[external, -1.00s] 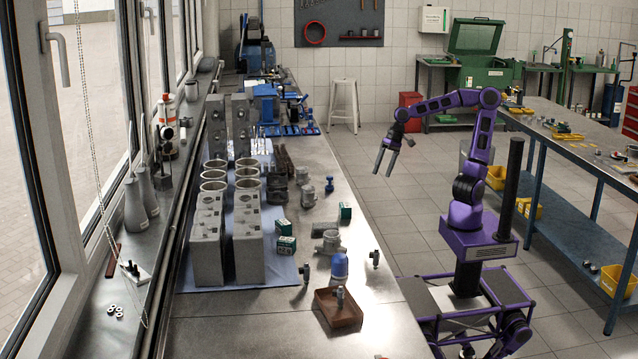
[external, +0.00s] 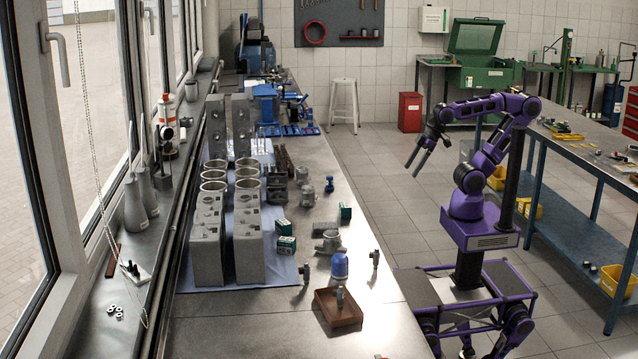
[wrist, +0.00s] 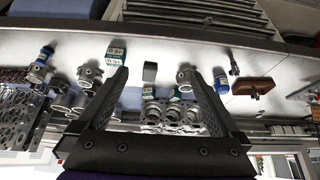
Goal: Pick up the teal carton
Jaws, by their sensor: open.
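Three small teal cartons stand on the steel workbench. One teal carton (external: 345,211) is by itself near the bench's right edge. Two more, a rear carton (external: 284,227) and a front carton (external: 286,245), are close together beside the grey engine blocks. My gripper (external: 414,171) is open and empty, up in the air over the aisle to the right of the bench, apart from every carton. In the wrist view, a carton with a pale top (wrist: 150,72) appears between the open fingers, another carton (wrist: 116,50) by the left finger, and a third carton (wrist: 174,95) partly behind other parts.
Grey engine blocks (external: 247,245) and cylinder liners stand on a blue mat left of the cartons. A metal housing (external: 330,242), a blue-capped part (external: 340,266) and a brown tray (external: 339,308) are nearer the front. A second workbench (external: 575,160) is at right.

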